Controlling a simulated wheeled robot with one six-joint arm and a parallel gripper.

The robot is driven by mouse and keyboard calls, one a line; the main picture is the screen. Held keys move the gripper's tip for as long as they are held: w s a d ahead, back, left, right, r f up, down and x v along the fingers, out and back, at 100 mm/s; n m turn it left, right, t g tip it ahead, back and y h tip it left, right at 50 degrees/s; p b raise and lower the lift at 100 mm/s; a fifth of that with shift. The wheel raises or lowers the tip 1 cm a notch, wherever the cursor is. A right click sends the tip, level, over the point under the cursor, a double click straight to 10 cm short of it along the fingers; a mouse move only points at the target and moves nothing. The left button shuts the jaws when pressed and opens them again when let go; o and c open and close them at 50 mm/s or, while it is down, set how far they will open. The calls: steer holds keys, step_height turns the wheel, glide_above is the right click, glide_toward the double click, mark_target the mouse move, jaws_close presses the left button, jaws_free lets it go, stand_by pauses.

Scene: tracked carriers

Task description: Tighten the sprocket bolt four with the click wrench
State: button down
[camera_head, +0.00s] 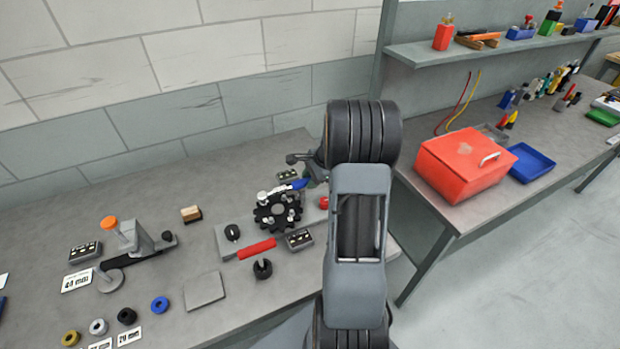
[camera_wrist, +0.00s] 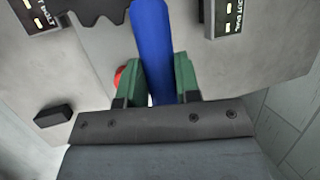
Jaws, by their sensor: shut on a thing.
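The click wrench (camera_head: 300,183) has a blue handle. In the wrist view the blue handle (camera_wrist: 150,40) runs between the green fingers of my gripper (camera_wrist: 160,80), which is shut on it. In the head view my gripper (camera_head: 313,179) is mostly hidden behind my arm, at the sprocket's upper right. The black toothed sprocket (camera_head: 276,211) sits on the bench with several silver bolts on its face; I cannot tell which is bolt four. The wrench reaches over the sprocket's upper side; whether it seats on a bolt is unclear. A sprocket edge (camera_wrist: 100,14) shows in the wrist view.
A red bar (camera_head: 256,249) and small dark labelled boxes (camera_head: 299,239) lie close to the sprocket. A grey fixture with an orange knob (camera_head: 109,222) stands left. A red toolbox (camera_head: 465,165) stands on the right bench. A grey plate (camera_head: 204,291) lies in front.

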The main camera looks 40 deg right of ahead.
steer(key=shift+s+a+m, duration=0.2)
steer(key=shift+s+m, duration=0.4)
steer(key=shift+s, duration=0.15)
steer(key=shift+s+h, duration=0.1)
steer(key=shift+h, duration=0.2)
steer(key=shift+s+a+m+t, duration=0.25)
steer(key=shift+s+m+t, duration=0.05)
steer(key=shift+s+m, duration=0.2)
steer(key=shift+w+d, duration=0.1)
steer(key=shift+w, duration=0.05)
steer(key=shift+w+n, duration=0.2)
steer(key=shift+n, duration=0.1)
steer(key=shift+r, duration=0.15)
